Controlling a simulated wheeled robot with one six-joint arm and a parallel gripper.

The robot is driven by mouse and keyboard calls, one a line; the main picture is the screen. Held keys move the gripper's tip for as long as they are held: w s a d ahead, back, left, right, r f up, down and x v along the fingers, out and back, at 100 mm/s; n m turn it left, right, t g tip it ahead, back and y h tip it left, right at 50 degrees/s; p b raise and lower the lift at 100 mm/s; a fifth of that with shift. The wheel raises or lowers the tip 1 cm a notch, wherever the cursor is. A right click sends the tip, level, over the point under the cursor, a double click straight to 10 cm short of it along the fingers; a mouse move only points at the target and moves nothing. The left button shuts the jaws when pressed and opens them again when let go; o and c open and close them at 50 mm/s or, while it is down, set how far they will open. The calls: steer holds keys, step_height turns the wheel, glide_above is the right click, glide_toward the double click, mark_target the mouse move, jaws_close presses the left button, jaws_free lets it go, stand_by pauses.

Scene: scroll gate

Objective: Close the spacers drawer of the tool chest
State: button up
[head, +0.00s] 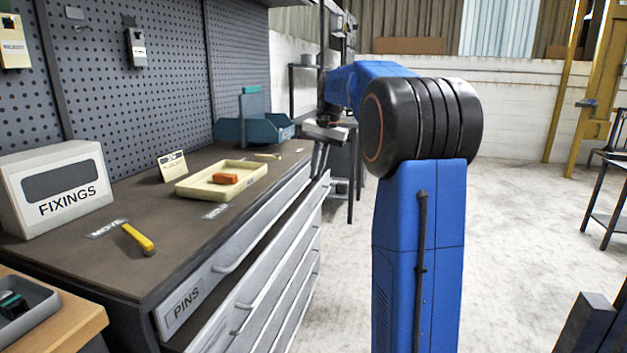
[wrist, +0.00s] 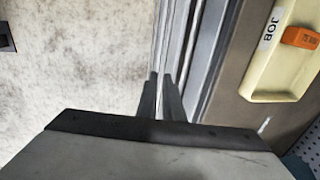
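The tool chest (head: 150,275) stands at the left with a dark top and grey drawer fronts. Its top drawer (head: 225,262) is labelled PINS. The drawer below it (head: 262,275) sticks out past the top drawer's front; its label is not readable, so I cannot tell if it is the spacers drawer. My gripper (head: 318,160) points down by the far end of the drawer fronts. In the wrist view, my gripper's two dark fingers (wrist: 161,76) lie over or beside the drawer edges (wrist: 182,50), a narrow gap between them. Contact is unclear.
On the chest top are a cream tray (head: 187,190) with an orange block (head: 225,179), a yellow-handled tool (head: 138,239), a FIXINGS box (head: 60,190) and a teal bin (head: 262,130).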

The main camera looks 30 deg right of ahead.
steer(key=shift+s+a+f+m, duration=0.15)
steer(key=shift+a+f+m, duration=0.3)
steer(key=shift+m, duration=0.45)
jaws_close()
steer(key=m+t+y, duration=0.1)
steer(key=m+t, duration=0.1)
steer(key=m, duration=1.4)
glide_toward(287, 227)
steer(key=f, duration=0.6)
steer(key=w+f, duration=0.1)
steer(key=f, duration=0.2)
steer(key=shift+a+f, duration=0.25)
steer(key=shift+f, duration=0.05)
steer(key=shift+w+a, duration=0.1)
steer(key=shift+w+a, duration=0.8)
steer(key=shift+w, duration=0.15)
